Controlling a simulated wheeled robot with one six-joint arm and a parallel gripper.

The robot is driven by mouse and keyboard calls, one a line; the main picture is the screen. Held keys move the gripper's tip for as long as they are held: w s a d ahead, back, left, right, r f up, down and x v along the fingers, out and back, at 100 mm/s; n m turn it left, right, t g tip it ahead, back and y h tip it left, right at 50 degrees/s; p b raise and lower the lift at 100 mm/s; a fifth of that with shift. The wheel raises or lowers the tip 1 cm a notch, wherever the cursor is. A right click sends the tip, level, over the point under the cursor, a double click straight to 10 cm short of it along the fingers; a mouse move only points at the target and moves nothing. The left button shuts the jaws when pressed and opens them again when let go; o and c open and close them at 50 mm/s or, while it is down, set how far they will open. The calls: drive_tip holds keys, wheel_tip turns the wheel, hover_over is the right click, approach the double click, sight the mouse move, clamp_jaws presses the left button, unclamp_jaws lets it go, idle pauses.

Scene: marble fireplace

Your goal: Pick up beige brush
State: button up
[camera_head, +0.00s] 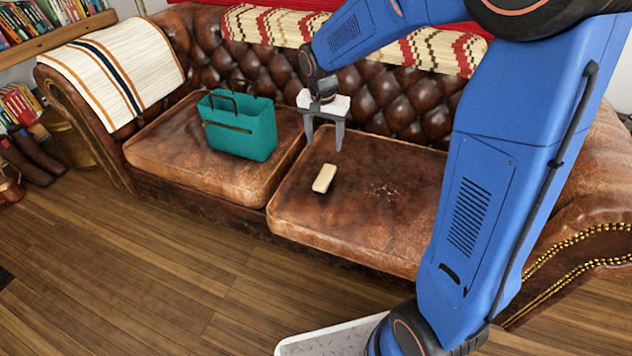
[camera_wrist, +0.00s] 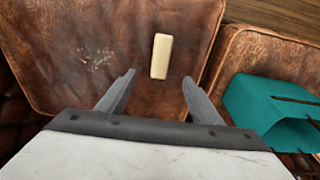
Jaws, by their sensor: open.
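The beige brush (camera_head: 324,178) is a small pale block lying on the right seat cushion of the brown leather sofa, near the gap between the cushions. My gripper (camera_head: 324,146) is open and empty above the cushion, behind the brush in the head view. In the wrist view the brush (camera_wrist: 161,56) lies ahead of my open fingers (camera_wrist: 159,75), roughly centred between them and apart from both. No part of the brush appears hidden.
A teal bag (camera_head: 240,127) stands on the left cushion (camera_head: 170,160); it also shows in the wrist view (camera_wrist: 272,108). The tufted backrest (camera_head: 385,100) rises behind my gripper. The right cushion (camera_head: 400,205) is otherwise clear. A striped blanket (camera_head: 115,70) covers the left armrest.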

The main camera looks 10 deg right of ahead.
hover_over(325, 175)
drive_tip(key=f, duration=0.8)
drive_tip(key=a+f, duration=0.1)
drive_tip(key=f, duration=0.3)
drive_tip(key=shift+s, duration=0.3)
drive_tip(key=shift+w+d+f, duration=0.1)
drive_tip(key=shift+d+f, duration=0.05)
drive_tip(key=shift+f, duration=0.8)
drive_tip(key=shift+w+d+f, duration=0.15)
drive_tip(key=shift+d+f, duration=0.05)
drive_tip(key=shift+f, duration=0.75)
drive_tip(key=shift+w+d+f, duration=0.1)
drive_tip(key=shift+d+f, duration=0.05)
drive_tip(key=shift+f, duration=0.8)
drive_tip(key=shift+c, duration=0.6)
drive_tip(key=c, duration=1.2)
drive_tip(key=shift+o, duration=0.2)
wheel_tip(325, 175, up, 10)
drive_tip(key=shift+r, duration=0.1)
